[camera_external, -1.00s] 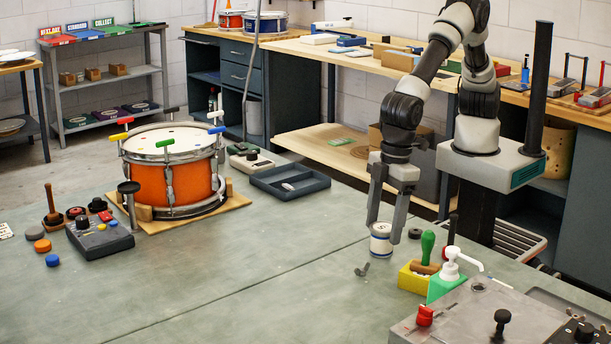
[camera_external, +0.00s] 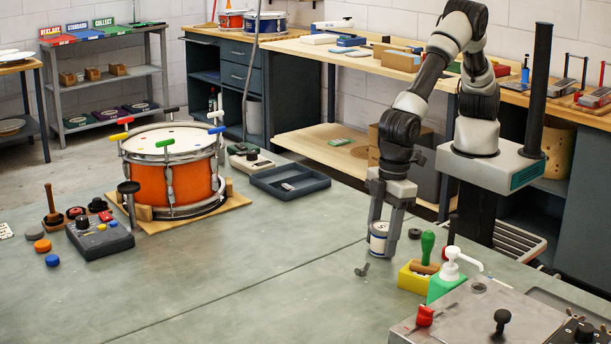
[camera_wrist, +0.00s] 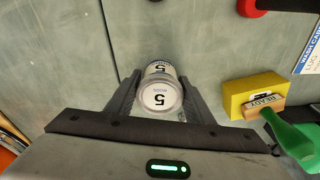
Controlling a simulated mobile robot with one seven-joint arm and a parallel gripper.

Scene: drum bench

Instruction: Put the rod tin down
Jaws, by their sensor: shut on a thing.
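The rod tin (camera_external: 379,238) is a small white tin with a blue band, marked with a 5 on its lid. It is upright on or just above the grey-green bench top (camera_external: 290,260); I cannot tell if its base touches. My gripper (camera_external: 387,232) points down with a finger on each side of the tin and is shut on it. In the wrist view the tin (camera_wrist: 160,92) sits between both fingertips, its lid facing the camera.
A wing nut (camera_external: 362,270) lies just in front of the tin. To the right are a yellow block (camera_external: 412,278), a green-handled tool (camera_external: 427,245) and a white pump bottle (camera_external: 452,268). The orange drum (camera_external: 170,180) stands left. The bench between drum and tin is clear.

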